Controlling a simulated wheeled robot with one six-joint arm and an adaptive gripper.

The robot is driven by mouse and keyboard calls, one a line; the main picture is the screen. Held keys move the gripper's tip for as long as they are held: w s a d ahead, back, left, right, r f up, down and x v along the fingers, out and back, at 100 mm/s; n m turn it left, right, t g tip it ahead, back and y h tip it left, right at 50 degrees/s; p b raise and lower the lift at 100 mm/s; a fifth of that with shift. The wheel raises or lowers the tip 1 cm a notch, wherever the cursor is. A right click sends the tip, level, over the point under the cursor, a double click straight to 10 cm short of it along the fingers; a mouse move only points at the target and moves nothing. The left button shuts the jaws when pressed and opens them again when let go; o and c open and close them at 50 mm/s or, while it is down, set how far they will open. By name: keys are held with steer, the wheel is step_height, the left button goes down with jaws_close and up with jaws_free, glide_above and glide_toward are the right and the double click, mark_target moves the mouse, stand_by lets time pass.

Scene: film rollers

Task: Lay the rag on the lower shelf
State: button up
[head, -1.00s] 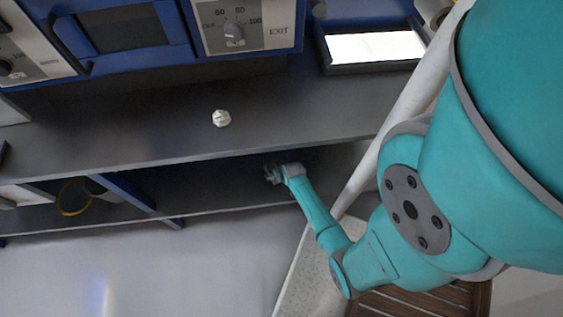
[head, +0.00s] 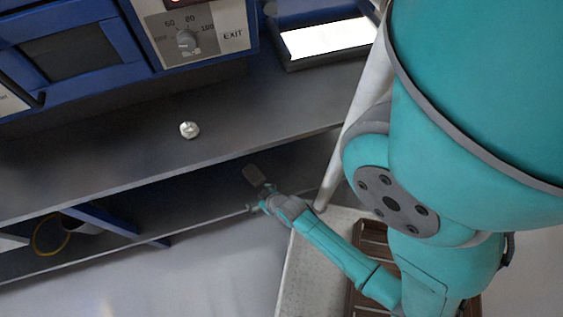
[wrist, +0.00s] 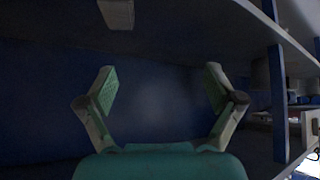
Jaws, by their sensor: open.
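A small flat grey-brown piece (head: 255,175), which looks like the rag, lies on the lower shelf (head: 190,218), under the upper shelf. It also shows at the top of the wrist view (wrist: 117,13). My gripper (head: 260,198) is at the front of the lower shelf, just in front of the piece. In the wrist view my gripper (wrist: 159,72) has its two fingers spread with nothing between them. The piece is beyond the left finger and apart from it.
A small white faceted object (head: 189,130) sits on the upper shelf (head: 110,160), below blue-framed equipment (head: 70,55). A blue divider (head: 110,221) and a yellow-rimmed container (head: 45,236) are left along the lower shelf. A pale post (head: 345,150) stands close to the right.

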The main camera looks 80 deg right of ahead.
steer(key=s+a+r+n+t+y, duration=0.1)
steer(key=s+a+r, duration=0.3)
steer(key=r, duration=0.7)
steer(key=s+a+r+n+t+y, duration=0.1)
steer(key=s+a+r+t, duration=0.3)
steer(key=r, duration=0.7)
steer(key=s+a+r+n+t+y, duration=0.2)
steer(key=a+r, duration=0.5)
steer(key=r, duration=0.4)
steer(key=shift+s+n+t, duration=0.4)
steer(key=shift+s+n, duration=0.3)
steer(key=shift+s, duration=0.2)
